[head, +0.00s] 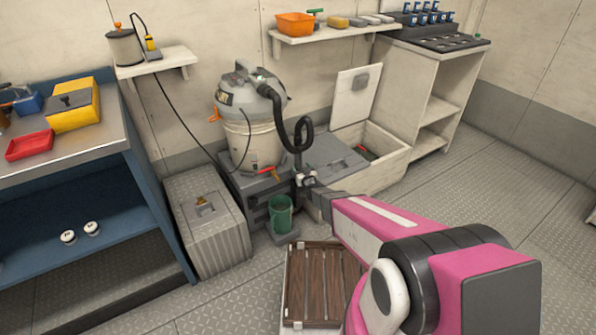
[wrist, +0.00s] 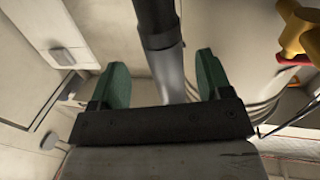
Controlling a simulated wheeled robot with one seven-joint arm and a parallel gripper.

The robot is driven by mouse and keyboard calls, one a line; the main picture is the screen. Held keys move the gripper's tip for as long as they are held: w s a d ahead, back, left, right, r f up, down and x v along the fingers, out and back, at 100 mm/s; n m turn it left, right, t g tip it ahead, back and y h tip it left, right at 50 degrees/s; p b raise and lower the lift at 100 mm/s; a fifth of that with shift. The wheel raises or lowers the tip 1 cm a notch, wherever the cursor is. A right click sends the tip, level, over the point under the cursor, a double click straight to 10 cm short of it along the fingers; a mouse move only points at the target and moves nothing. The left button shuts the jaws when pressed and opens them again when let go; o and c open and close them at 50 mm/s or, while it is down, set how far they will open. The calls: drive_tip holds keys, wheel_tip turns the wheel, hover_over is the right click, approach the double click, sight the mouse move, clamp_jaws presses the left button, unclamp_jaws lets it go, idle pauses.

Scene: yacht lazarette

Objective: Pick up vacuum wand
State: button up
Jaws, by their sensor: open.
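The vacuum wand shows in the wrist view as a grey tube (wrist: 170,72) with a black collar and a dark hose (wrist: 154,18) above it. My gripper (wrist: 158,75) is open, its two green fingers on either side of the tube. Gaps show on both sides, so the fingers look apart from it. In the head view the shop vacuum (head: 247,120) stands on a grey box, and its black hose (head: 279,128) loops down to my gripper (head: 303,178). The wand's lower part is hard to make out there, small and partly hidden by my gripper.
A grey bin (head: 208,235) and a blue workbench (head: 95,215) stand left.

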drive_tip(key=x, duration=0.4)
drive_tip(key=shift+a, duration=0.25)
drive_tip(key=shift+r, duration=0.1)
drive_tip(key=c, duration=1)
drive_tip(key=shift+r, duration=0.15)
wheel_tip(320, 180, up, 28)
drive_tip(key=shift+f, duration=0.1)
drive_tip(key=shift+d, duration=0.1)
